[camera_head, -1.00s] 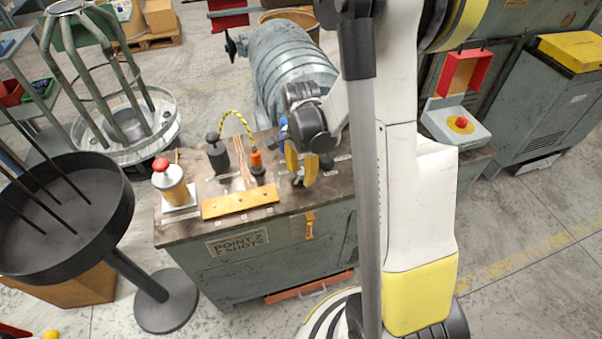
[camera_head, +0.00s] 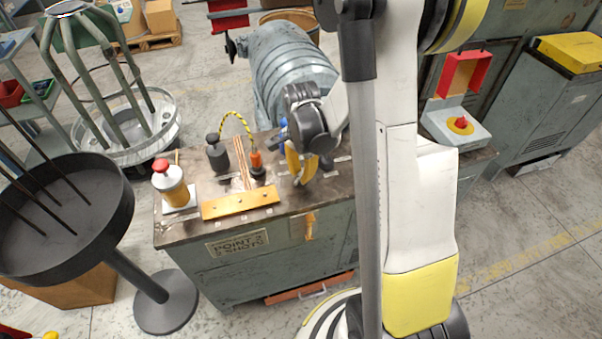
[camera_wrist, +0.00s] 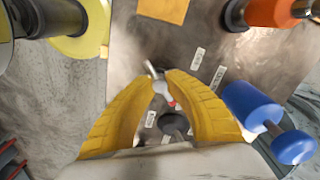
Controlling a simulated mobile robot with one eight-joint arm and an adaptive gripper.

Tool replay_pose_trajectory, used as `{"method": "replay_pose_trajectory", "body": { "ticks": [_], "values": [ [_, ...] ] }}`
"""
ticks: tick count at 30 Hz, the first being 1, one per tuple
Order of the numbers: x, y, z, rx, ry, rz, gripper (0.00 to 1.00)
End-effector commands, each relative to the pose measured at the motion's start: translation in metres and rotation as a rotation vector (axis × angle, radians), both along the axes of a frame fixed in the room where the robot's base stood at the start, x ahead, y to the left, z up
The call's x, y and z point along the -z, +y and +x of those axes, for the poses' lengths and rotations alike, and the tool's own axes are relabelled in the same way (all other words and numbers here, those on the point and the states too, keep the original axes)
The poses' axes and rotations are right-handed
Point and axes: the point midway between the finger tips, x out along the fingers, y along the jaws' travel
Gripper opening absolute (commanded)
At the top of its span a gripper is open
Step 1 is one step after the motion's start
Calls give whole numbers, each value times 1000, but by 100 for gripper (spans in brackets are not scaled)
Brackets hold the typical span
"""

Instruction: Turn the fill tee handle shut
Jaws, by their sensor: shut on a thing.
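The fill tee handle (camera_wrist: 150,69) is a small silver bar with a bit of red below it. In the wrist view it sits between the tips of my yellow fingers, over the bench top. My gripper (camera_wrist: 162,78) is shut on it. In the head view my gripper (camera_head: 300,178) points down at the bench, right of the orange-topped part, and its fingers hide the handle. A dark round knob (camera_wrist: 173,123) shows between the fingers. How far the handle is turned is hard to tell.
A blue knob (camera_wrist: 262,110) lies close beside my right finger in the wrist view. An orange-topped part (camera_head: 256,161), a black bottle (camera_head: 217,155) and a red-capped jar (camera_head: 170,182) stand on the bench (camera_head: 180,236). A yellow plate (camera_head: 240,204) lies at its front.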

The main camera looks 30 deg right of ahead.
Motion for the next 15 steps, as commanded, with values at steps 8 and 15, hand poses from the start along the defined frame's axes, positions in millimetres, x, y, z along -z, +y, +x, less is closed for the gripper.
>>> {"method": "replay_pose_trajectory", "body": {
  "ticks": [8,15],
  "values": [
    [0,0,0,-34,0,0,0],
    [0,0,0,-136,0,0,0]
  ]
}}
